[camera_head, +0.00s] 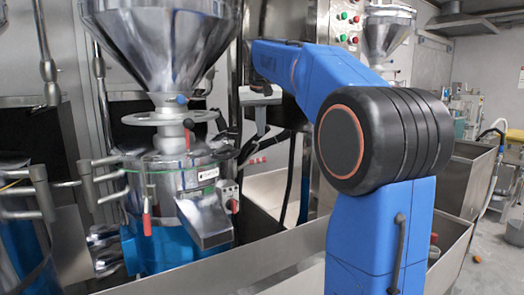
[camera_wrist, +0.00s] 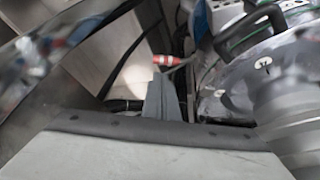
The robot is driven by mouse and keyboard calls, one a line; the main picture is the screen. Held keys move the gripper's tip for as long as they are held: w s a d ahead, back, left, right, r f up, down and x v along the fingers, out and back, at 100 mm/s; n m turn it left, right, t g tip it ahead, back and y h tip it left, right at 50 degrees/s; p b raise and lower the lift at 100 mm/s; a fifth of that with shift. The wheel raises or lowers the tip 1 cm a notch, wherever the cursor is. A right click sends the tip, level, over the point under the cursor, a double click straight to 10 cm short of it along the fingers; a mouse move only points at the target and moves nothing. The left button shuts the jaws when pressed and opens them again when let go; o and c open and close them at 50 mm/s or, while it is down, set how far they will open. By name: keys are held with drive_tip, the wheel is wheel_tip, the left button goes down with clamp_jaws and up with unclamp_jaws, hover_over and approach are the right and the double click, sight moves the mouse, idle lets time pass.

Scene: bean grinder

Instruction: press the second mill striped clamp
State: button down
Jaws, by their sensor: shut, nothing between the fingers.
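A steel mill (camera_head: 175,170) with a large funnel on top stands left of my arm. A small red clamp handle with pale bands (camera_head: 257,160) shows at its right side, below my gripper (camera_head: 261,122). In the wrist view the red and white clamp handle (camera_wrist: 168,60) lies roughly level, just beyond the tips of my gripper (camera_wrist: 160,80). The grey fingers are together with nothing between them. I cannot tell whether they touch the handle. Two plainer red handles (camera_head: 147,215) and (camera_head: 234,205) hang on the mill's front.
A steel spout (camera_head: 205,222) juts from the mill's front. A steel trough wall (camera_head: 275,255) runs below. Another funnel (camera_head: 388,30) stands behind my arm, with a button panel (camera_head: 347,18) beside it. The wrist view is crowded with blurred steel parts.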

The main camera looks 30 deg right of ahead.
hover_over(253, 163)
drive_tip(key=s+d, duration=0.2)
wheel_tip(253, 163, down, 9)
drive_tip(key=shift+d+f, duration=0.15)
idle(0.4)
drive_tip(key=shift+d, duration=0.1)
